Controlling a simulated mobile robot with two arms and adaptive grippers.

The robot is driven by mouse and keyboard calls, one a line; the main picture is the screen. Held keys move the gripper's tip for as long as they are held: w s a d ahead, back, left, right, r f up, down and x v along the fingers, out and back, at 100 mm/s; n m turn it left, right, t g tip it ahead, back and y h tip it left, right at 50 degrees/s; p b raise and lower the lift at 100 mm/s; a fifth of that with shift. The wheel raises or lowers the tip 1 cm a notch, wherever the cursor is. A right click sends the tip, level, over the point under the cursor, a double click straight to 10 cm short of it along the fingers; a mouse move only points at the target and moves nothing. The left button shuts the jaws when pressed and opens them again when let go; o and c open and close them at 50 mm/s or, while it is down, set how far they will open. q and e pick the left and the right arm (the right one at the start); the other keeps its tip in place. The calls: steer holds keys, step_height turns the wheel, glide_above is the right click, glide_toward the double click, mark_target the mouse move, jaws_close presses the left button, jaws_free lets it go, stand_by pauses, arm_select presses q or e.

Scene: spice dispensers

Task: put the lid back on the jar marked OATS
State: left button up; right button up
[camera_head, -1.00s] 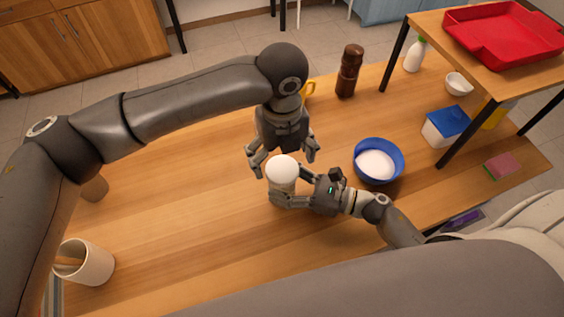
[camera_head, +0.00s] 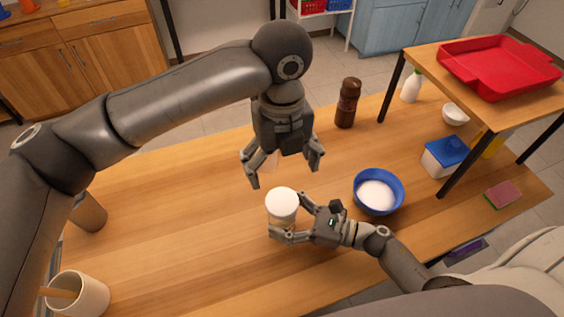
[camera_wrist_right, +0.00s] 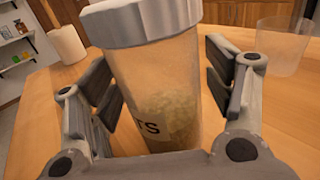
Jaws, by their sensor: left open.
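The OATS jar (camera_wrist_right: 165,95) is a clear jar with pale flakes inside; only "TS" of its label shows in the right wrist view. A lid, white in the head view (camera_head: 281,201) and grey in the right wrist view (camera_wrist_right: 140,20), sits on its top. My right gripper (camera_head: 291,217) has its fingers on both sides of the jar, low on its body. In the right wrist view (camera_wrist_right: 160,95) a narrow gap shows between the jar and the right finger. My left gripper (camera_head: 283,175) is open and empty, above and behind the jar.
A blue bowl of white powder (camera_head: 378,192) stands right of the jar. A brown bottle (camera_head: 347,103) and a blue-lidded container (camera_head: 444,157) stand farther off. A clear glass (camera_wrist_right: 282,48) stands behind the jar. A white crock (camera_head: 78,293) is at front left.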

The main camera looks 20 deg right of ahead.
stand_by(0.3)
steer(key=v, duration=1.2)
steer(key=shift+f, duration=0.1)
